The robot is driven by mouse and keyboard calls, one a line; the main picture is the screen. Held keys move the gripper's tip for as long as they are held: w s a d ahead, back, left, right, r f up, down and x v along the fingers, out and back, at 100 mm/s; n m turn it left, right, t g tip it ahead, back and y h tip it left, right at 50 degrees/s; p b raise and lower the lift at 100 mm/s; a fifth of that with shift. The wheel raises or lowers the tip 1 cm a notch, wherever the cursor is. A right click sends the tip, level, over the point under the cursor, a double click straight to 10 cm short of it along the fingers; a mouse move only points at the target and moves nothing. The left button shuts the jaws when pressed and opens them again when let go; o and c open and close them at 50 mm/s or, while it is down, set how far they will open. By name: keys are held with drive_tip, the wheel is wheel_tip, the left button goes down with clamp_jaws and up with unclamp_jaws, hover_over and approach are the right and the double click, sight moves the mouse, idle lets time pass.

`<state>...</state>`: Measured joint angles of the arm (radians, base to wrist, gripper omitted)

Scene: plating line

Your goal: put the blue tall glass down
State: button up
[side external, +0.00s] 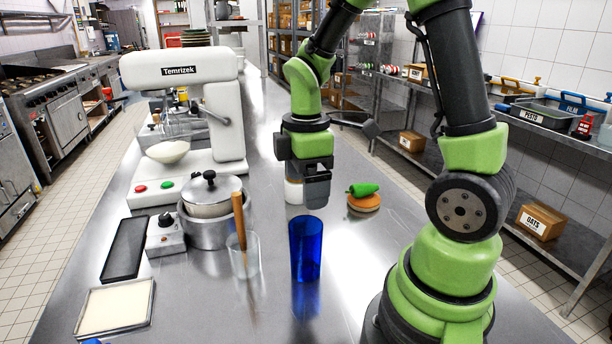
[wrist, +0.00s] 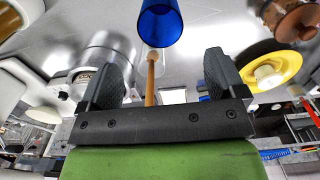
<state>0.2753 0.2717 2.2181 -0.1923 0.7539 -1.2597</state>
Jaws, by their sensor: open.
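The blue tall glass (side external: 305,250) stands upright on the steel counter (side external: 345,290), in the front middle of the side view. Its blue body shows at the top of the wrist view (wrist: 160,24), beyond the fingertips. My gripper (side external: 316,200) is above the glass in the side view, apart from it and empty. In the wrist view my gripper's two dark fingers (wrist: 164,72) are spread wide, with nothing held between them.
A clear glass with a wooden-handled tool (side external: 240,222) stands just left of the blue glass. A lidded pot (side external: 212,225), a mixer (side external: 185,110) and a tray (side external: 116,306) are farther left. A green pepper (side external: 363,189) sits on an orange round item behind right.

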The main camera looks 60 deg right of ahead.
drive_tip(key=s+a+r+m+t+y, duration=0.2)
drive_tip(key=s+a+r+m+t, duration=0.5)
drive_tip(key=r+m, duration=0.6)
drive_tip(key=shift+s+a, duration=0.65)
drive_tip(key=shift+a, duration=0.45)
